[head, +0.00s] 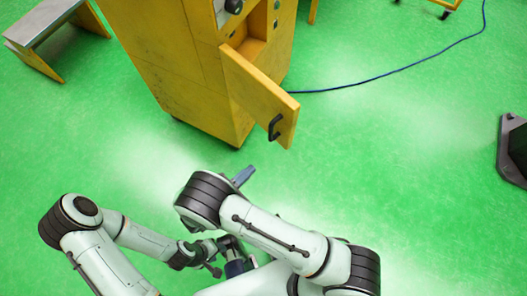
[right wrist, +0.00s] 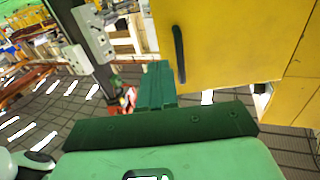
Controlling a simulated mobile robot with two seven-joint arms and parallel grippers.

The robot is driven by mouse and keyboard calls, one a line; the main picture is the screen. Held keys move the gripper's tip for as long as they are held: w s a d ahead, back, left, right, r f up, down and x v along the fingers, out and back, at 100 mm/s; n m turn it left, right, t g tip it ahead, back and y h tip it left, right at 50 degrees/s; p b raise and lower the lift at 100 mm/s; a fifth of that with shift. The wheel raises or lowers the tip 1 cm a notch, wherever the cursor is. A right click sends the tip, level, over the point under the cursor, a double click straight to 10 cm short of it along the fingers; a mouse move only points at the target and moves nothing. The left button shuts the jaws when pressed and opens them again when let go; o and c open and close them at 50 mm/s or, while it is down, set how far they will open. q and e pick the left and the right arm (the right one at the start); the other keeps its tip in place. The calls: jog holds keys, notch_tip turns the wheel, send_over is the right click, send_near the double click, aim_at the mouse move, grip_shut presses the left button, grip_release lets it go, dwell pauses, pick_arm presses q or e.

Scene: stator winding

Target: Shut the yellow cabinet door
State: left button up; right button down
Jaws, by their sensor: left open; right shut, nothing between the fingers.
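The yellow cabinet (head: 187,60) stands at the top centre of the head view. Its yellow door (head: 258,97) is swung open toward me, with a black handle (head: 275,127) near its free edge. In the right wrist view the yellow door (right wrist: 235,40) and its upright black handle (right wrist: 179,54) lie just beyond the fingers. My right gripper (head: 244,176) is shut and empty, apart from the door and below the handle in the head view; its closed fingers also show in the right wrist view (right wrist: 156,86). My left gripper (head: 236,264) is open, low by my body and partly hidden.
A blue cable (head: 385,75) runs over the green floor to the right of the cabinet. A yellow bench with a grey top (head: 42,22) stands at the top left. A dark object (head: 514,150) is at the right edge. The floor right of the door is clear.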

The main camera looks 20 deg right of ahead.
aim_at(287, 140)
jog(key=x, duration=1.4)
jog(key=shift+s+r, duration=0.1)
jog(key=shift+d, duration=0.1)
